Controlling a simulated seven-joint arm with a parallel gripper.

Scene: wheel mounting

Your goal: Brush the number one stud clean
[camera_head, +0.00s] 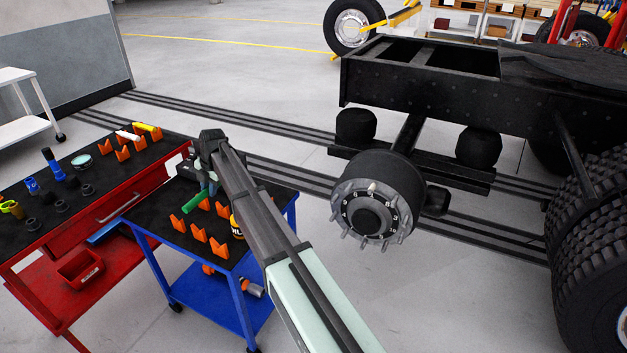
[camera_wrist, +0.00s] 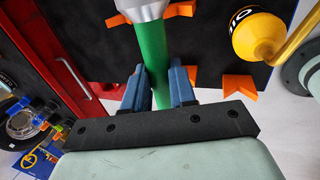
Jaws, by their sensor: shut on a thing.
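My gripper (camera_wrist: 158,88) is shut on the green handle of the brush (camera_wrist: 152,50), with one blue finger on each side. A silver collar (camera_wrist: 141,9) shows at the handle's far end; the bristles are out of the wrist view. In the head view the green handle (camera_head: 194,199) shows over the blue cart, and my arm hides most of the gripper. I cannot tell whether the brush touches its orange holders. The wheel hub (camera_head: 372,212) stands to the right, apart from the gripper, with a ring of numbered studs. A pale-tipped stud (camera_head: 372,187) is at its top.
The blue cart (camera_head: 180,255) carries several orange holders (camera_head: 199,234) and a yellow container (camera_wrist: 257,35). A red cart (camera_head: 50,262) with tools stands at left. The black truck frame (camera_head: 430,91) is behind the hub, large tires (camera_head: 597,240) at right. Floor is clear between cart and hub.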

